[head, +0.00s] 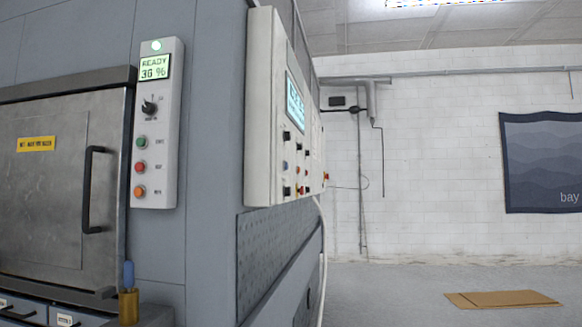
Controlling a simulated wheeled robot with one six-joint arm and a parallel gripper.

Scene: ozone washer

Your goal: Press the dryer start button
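A narrow white control panel (156,125) is mounted on the grey machine, right of its metal door. Below are a black rotary knob (149,107), a green button (141,142), a red button (139,167) and an orange button (140,192). The labels beside the buttons are too small to read surely, so I cannot confirm which is the dryer start button. My gripper is not in view.
The closed metal door (45,195) has a black handle (92,190). A larger white control box (268,110) juts out right of the panel. A blue-topped brass-coloured object (129,300) stands at lower left. Flat cardboard (503,299) lies on otherwise open floor.

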